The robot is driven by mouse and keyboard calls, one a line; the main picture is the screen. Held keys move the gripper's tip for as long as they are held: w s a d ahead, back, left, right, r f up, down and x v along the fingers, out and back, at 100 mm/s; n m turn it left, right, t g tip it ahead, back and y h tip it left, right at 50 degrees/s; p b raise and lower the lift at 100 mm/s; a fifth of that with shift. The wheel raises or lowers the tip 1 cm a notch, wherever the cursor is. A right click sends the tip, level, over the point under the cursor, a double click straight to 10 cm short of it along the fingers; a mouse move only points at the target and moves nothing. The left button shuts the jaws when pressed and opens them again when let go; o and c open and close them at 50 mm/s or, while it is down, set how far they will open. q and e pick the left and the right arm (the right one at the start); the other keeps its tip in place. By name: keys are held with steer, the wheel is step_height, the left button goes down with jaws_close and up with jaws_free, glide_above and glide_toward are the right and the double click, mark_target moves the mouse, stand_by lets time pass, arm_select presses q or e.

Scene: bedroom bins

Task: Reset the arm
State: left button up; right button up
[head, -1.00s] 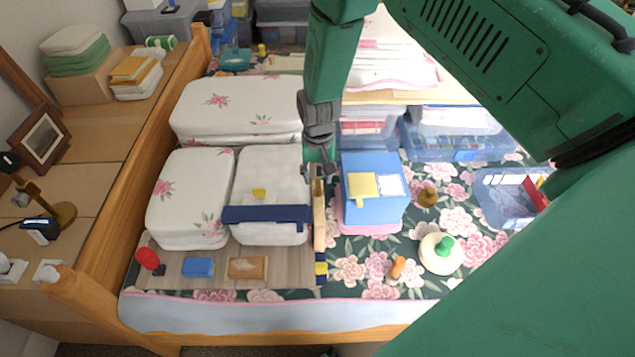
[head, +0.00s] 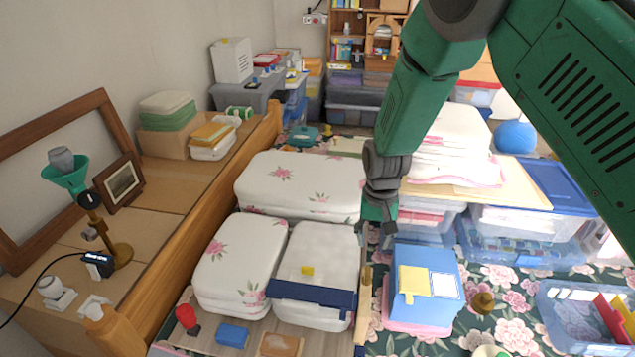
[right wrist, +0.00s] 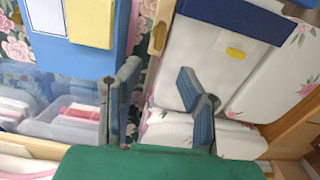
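My right arm, green, comes in from the right side of the head view and reaches down over the bed. My right gripper (head: 378,232) hangs between the white floral pillows and a blue box (head: 425,307). In the right wrist view the gripper (right wrist: 158,82) has its two grey fingers spread apart, with nothing between them. My left gripper is not in view.
A white case with a blue band (head: 318,265) lies left of the gripper, beside a stacked pillow (head: 238,262). Clear plastic bins (head: 525,235) with blue lids stand at right. A lamp (head: 97,215) and a picture frame (head: 120,182) stand on the left ledge.

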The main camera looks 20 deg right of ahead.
steer(key=s+f+n, duration=0.3)
steer(key=s+f, duration=0.9)
steer(key=s, duration=0.5)
steer(key=s+a+n, duration=0.3)
steer(key=s, duration=1)
steer(key=shift+a+f+n+t, duration=0.2)
steer(key=shift+a+n+t, duration=0.05)
steer(key=shift+n+t, duration=0.05)
